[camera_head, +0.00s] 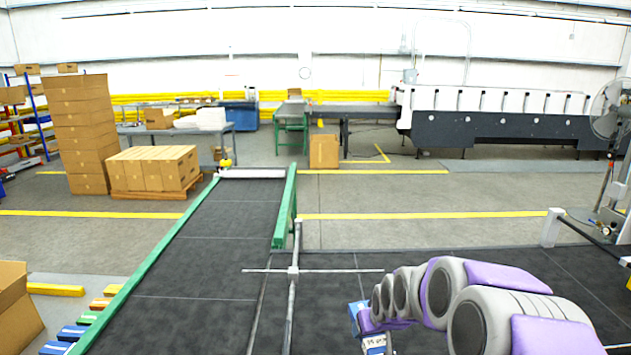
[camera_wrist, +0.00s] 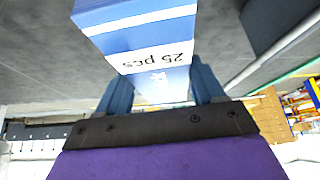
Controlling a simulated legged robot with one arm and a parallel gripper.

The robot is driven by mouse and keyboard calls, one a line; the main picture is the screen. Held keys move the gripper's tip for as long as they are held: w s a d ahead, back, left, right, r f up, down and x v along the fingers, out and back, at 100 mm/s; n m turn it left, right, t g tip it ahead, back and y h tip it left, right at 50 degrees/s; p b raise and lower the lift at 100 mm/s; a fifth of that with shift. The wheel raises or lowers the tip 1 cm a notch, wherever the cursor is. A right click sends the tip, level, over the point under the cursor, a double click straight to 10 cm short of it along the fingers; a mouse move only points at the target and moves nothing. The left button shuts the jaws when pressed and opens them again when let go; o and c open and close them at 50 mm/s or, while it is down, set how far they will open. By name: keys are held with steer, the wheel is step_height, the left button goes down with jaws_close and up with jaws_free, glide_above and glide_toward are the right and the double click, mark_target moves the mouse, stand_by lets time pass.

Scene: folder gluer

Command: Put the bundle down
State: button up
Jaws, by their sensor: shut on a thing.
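The bundle is a blue stack with a white band marked "25 pcs" (camera_wrist: 135,30). In the head view it shows at the bottom, right of centre (camera_head: 374,343), partly hidden behind my arm. My gripper (camera_wrist: 162,88) is shut on the bundle, with a blue finger at each side. The bundle is over or close to the dark belt (camera_head: 300,340); I cannot tell whether it touches. The belt shows as a grey surface in the wrist view (camera_wrist: 40,60).
A long dark conveyor (camera_head: 210,240) with green side rails (camera_head: 285,215) runs away at left, clear. A metal rod with a crossbar (camera_head: 293,272) stands just left of my gripper. Several coloured bundles (camera_head: 70,333) lie at lower left, beside an open carton (camera_head: 15,310).

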steer(key=shift+s+d+r+m+h, duration=0.2)
steer(key=shift+s+r+m+h, duration=0.15)
steer(key=shift+m+h, duration=0.45)
steer(key=s+f, duration=0.5)
steer(key=f, duration=0.1)
steer(key=shift+s+f+m, duration=0.2)
steer(key=shift+f+m, duration=0.1)
